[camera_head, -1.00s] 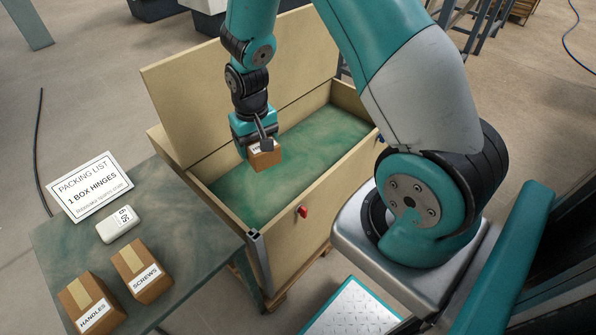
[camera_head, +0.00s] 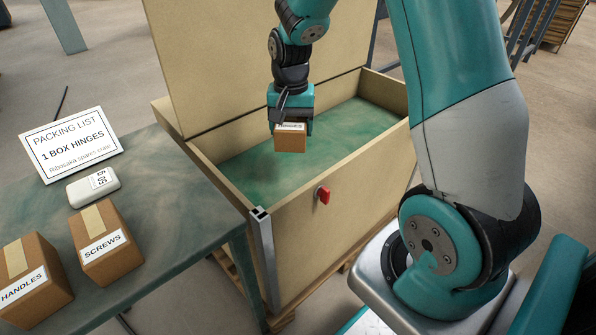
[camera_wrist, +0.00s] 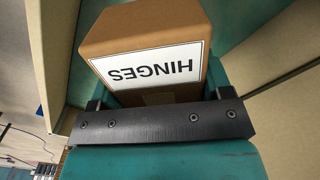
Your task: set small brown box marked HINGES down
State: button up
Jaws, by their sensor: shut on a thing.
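The small brown box marked HINGES (camera_head: 290,142) is held in my gripper (camera_head: 291,124), over the inside of the open wooden crate (camera_head: 340,158). In the wrist view the box (camera_wrist: 145,35) shows its white label upside down, with the dark bar of my gripper (camera_wrist: 165,122) across its near side. My gripper is shut on the box. The crate's green floor (camera_head: 247,165) shows around and behind the box. I cannot tell the exact height of the box above that floor.
A green table (camera_head: 165,240) at the left bears a SCREWS box (camera_head: 104,243), a HANDLES box (camera_head: 32,275), a white device (camera_head: 93,187) and a packing list sign (camera_head: 70,145). The crate's raised lid (camera_head: 250,60) stands behind. A red latch (camera_head: 323,195) is on its front.

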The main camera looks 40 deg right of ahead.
aim_at(292, 178)
notch_tip(292, 178, down, 13)
jog(key=b, duration=0.4)
jog(key=o, duration=1)
jog(key=shift+f, duration=0.1)
jog(key=shift+o, duration=0.3)
